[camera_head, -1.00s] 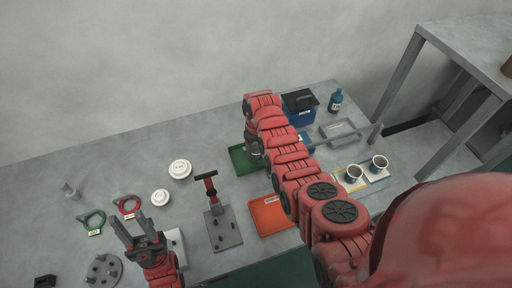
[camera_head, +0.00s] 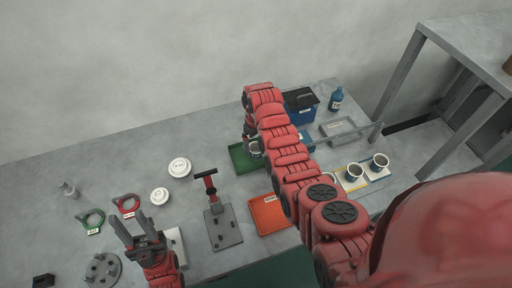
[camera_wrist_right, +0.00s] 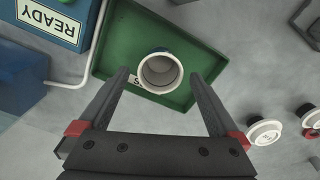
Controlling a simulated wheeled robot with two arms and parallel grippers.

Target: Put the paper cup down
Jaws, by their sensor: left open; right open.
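A paper cup (camera_wrist_right: 160,72) with a white rim stands upright on the green tray (camera_wrist_right: 118,40) in the right wrist view. In the head view the cup (camera_head: 255,149) shows partly behind my right arm, on the green tray (camera_head: 238,160). My right gripper (camera_wrist_right: 163,82) is open, its two fingers on either side of the cup with gaps between. In the head view the right gripper is mostly hidden by its own arm. My left gripper (camera_head: 135,228) is open and empty at the lower left, far from the cup.
A blue box labelled READY (camera_wrist_right: 55,18) is beside the green tray. Two cups (camera_head: 379,162) stand on pads at right. An orange tray (camera_head: 268,214), a grey press stand (camera_head: 222,228), white lids (camera_head: 180,168) and a blue bottle (camera_head: 336,99) are on the table.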

